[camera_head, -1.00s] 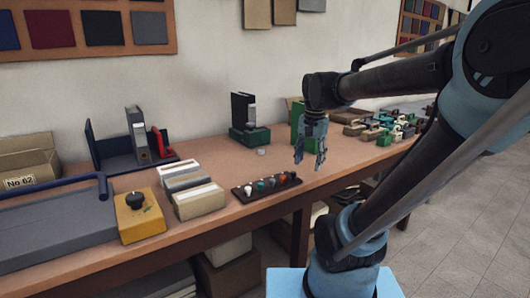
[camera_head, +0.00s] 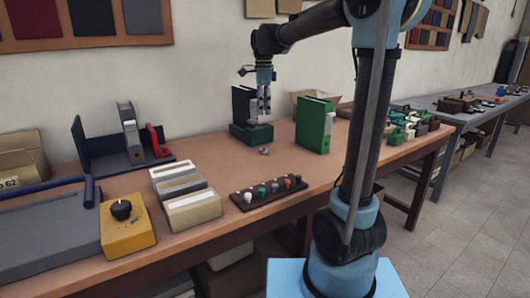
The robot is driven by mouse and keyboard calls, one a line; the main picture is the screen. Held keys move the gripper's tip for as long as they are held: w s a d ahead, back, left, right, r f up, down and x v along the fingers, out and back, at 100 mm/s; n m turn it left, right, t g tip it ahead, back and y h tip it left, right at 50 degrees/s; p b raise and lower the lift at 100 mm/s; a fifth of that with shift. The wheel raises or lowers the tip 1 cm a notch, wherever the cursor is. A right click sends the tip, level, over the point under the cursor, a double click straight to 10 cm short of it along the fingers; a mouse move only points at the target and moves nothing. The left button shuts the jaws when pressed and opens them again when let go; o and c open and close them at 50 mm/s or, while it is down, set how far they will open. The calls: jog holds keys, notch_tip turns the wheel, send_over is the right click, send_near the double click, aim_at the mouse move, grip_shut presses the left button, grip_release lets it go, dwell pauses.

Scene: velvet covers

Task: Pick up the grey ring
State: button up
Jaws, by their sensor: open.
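A small grey piece that looks like the grey ring (camera_head: 264,150) lies on the wooden table, in front of the green stand with a dark binder. It is too small to make out its hole. My gripper (camera_head: 261,112) hangs above and behind it in the picture, pointing down. Its fingers are apart and empty, in front of the dark binder (camera_head: 243,103). The height between fingertips and ring is hard to judge.
The green stand (camera_head: 251,136) is close behind the ring. A green binder (camera_head: 314,126) stands upright to the right. A dark rack with several small coloured knobs (camera_head: 268,197) lies in front. The bare table (camera_head: 225,165) around the ring is clear.

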send_over(264, 149)
notch_tip(264, 149, down, 11)
jog(key=shift+d+f, duration=0.15)
jog(key=shift+a+f, duration=0.2)
jog(key=shift+f, duration=2.75)
jog(key=c, duration=0.9)
